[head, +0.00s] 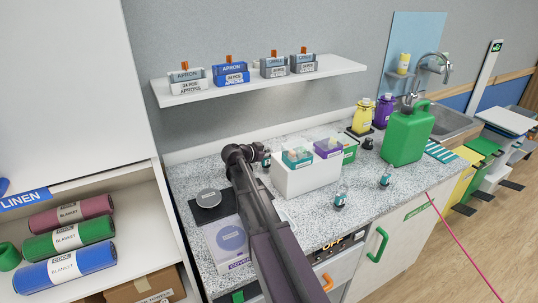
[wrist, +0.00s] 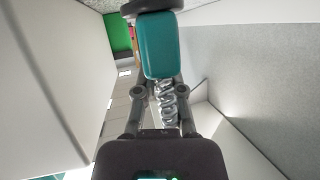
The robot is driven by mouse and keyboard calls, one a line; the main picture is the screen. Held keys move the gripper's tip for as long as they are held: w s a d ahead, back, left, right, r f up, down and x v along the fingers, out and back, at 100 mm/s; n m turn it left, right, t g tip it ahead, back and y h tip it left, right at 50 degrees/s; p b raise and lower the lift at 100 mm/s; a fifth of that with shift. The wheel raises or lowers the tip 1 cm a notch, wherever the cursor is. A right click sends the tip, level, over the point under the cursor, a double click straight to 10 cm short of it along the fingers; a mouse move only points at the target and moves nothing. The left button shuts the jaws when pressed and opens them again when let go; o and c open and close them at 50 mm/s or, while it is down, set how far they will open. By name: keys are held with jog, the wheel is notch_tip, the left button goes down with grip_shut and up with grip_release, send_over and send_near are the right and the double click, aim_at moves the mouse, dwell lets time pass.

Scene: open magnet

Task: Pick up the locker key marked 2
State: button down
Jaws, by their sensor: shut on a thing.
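My gripper (head: 241,153) is over the back left part of the speckled counter, beside the white box. In the wrist view my gripper (wrist: 160,82) is shut on a smooth teal block (wrist: 158,45), with shiny metal links or coils (wrist: 168,103) below it between the fingers. This may be the locker key's tag and chain, but no number shows on the visible face. The head view does not show the held thing clearly. I cannot make out another locker key in either view.
A white box (head: 300,181) holding teal and purple packs stands right of my gripper. Small bottles (head: 340,196) and a green jug (head: 408,137) stand farther right. A shelf (head: 290,80) with apron boxes hangs above. A white cabinet (head: 75,75) stands at left.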

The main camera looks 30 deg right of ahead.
jog(key=shift+r+p, duration=4.4)
jog(key=shift+r, duration=0.2)
